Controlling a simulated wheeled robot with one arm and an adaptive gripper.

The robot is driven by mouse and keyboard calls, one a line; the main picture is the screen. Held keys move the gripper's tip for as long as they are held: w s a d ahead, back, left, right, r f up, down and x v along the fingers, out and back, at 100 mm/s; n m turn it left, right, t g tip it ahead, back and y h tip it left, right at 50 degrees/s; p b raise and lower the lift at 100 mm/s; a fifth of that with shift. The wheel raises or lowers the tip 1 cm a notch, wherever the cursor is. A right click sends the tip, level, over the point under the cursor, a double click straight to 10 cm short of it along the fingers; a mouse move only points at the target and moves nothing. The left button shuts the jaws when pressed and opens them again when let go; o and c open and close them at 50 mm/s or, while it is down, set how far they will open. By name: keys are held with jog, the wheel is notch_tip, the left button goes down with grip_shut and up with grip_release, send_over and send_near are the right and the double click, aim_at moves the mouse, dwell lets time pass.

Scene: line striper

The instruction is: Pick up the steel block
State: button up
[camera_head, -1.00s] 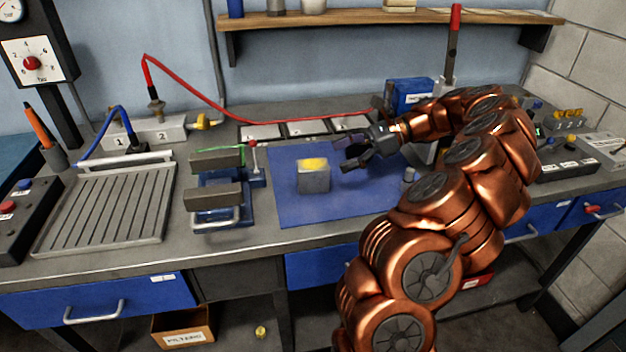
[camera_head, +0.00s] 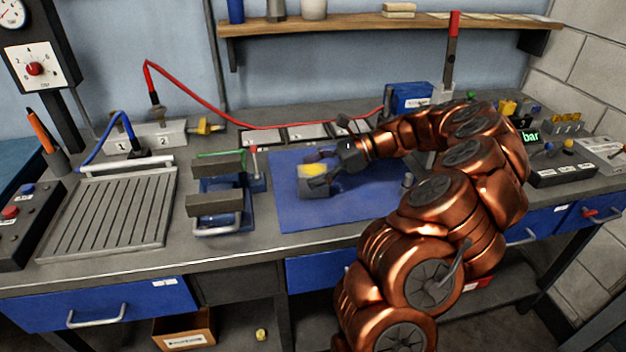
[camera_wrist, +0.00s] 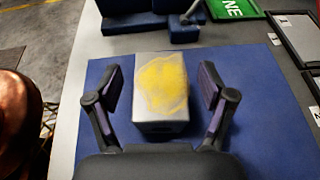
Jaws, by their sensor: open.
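The steel block (camera_head: 311,184) is a grey cube with a yellow patch on top. It sits on the blue mat (camera_head: 290,213) on the workbench. In the wrist view the block (camera_wrist: 160,95) stands between the two dark fingers of my gripper (camera_wrist: 162,90). A gap shows on each side of it, so the fingers look apart from the block. In the head view my gripper (camera_head: 318,168) reaches in from the right, and its near finger partly covers the block's right side.
A blue vise (camera_head: 217,195) with grey jaws stands left of the mat, close to the block. A grooved tray (camera_head: 108,212) lies further left. Labelled plates (camera_head: 300,135) line the mat's back edge. A black post with a red top (camera_head: 452,50) rises behind my arm. The mat's front is clear.

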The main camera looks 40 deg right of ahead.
grip_shut()
dwell(0.7)
